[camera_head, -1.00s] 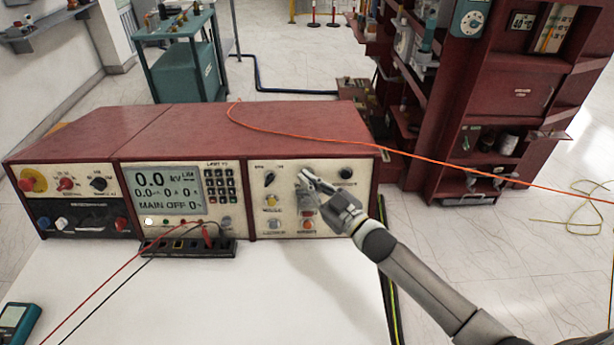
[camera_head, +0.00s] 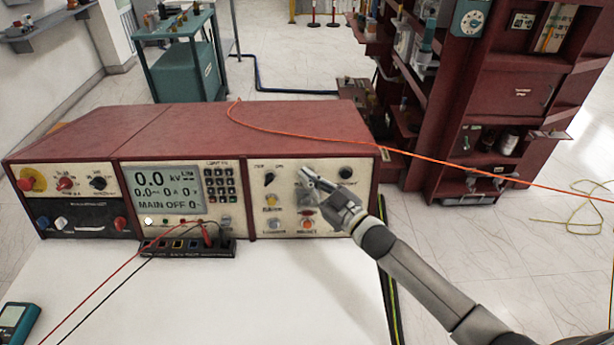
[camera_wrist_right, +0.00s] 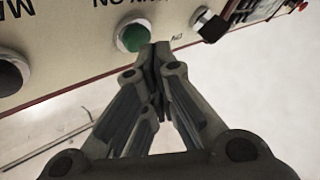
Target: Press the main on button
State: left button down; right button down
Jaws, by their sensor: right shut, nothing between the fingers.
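The red test console (camera_head: 250,118) has a cream right-hand panel (camera_head: 262,208) with knobs and buttons. My right gripper (camera_head: 306,174) is in front of that panel with its fingers shut and empty. In the head view my gripper hides the green button. The display (camera_head: 163,191) reads "MAIN OFF". My left gripper is not in view.
A yellow button (camera_head: 272,199), an orange-red button (camera_head: 307,224) and a black knob (camera_head: 346,173) are near the gripper. An orange cable (camera_head: 330,138) crosses the console top. The white tabletop (camera_head: 270,300) in front is mostly clear.

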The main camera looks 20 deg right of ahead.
jog(key=shift+w+d+f, duration=0.15)
jog(key=shift+w, duration=0.3)
dwell(0.7)
jog(key=shift+s, duration=0.2)
jog(key=shift+s+a+r+p, duration=0.1)
jog(key=shift+s+a+p, duration=0.1)
jog(key=shift+s, duration=0.15)
jog(key=shift+s+a+r+p, duration=0.1)
jog(key=shift+s+p, duration=0.1)
jog(key=shift+s, duration=0.1)
jog(key=s+p, duration=0.1)
jog(key=s+a+p, duration=0.1)
jog(key=s, duration=0.1)
jog(key=s+r+p, duration=0.1)
jog(key=shift+s+a+r, duration=0.1)
jog(key=shift+s+a, duration=0.05)
jog(key=shift+s, duration=0.2)
dwell(3.4)
